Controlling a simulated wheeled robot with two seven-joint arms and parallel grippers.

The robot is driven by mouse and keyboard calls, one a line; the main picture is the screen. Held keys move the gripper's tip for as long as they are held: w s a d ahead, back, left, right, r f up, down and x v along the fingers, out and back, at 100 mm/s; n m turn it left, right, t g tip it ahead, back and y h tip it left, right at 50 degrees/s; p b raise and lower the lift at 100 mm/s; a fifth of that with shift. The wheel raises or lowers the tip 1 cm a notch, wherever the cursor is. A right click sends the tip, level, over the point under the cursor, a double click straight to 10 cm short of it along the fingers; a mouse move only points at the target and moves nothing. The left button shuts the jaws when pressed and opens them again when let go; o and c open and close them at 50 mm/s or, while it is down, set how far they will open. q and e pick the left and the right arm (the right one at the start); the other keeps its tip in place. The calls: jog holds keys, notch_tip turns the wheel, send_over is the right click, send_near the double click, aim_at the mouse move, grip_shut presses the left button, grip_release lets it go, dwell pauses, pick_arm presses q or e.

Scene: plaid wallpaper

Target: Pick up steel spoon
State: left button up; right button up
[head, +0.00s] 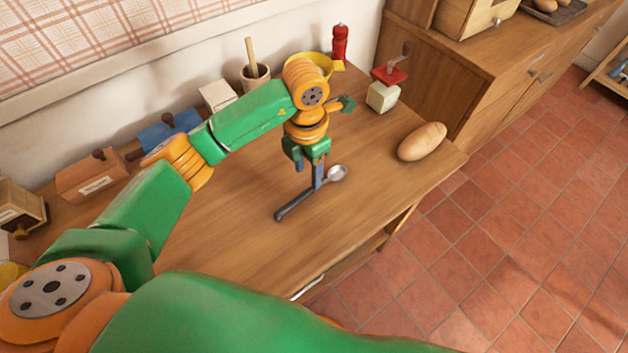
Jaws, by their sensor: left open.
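The steel spoon (337,173) lies on the wooden table, its round metal bowl toward the upper right and its dark handle toward the lower left. My left gripper (309,176) points down over the spoon, with its fingers at the spoon's neck, near the bowl. The left gripper is open; one finger shows close to the handle and the other is partly behind the spoon's line. Whether the fingers touch the spoon cannot be told. My right gripper is not in view.
A bread loaf (422,142) lies at the table's right edge. The table's front middle (235,235) is clear.

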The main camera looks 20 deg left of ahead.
aim_at(309, 191)
pick_arm(q)
jog(key=f, duration=0.3)
jog(key=s+f+p, duration=0.1)
jog(key=shift+d+f, duration=0.2)
jog(key=shift+d, duration=0.05)
jog(key=shift+w+f, duration=0.1)
jog(key=shift+f, duration=0.25)
grip_shut()
jog(key=shift+r, duration=0.1)
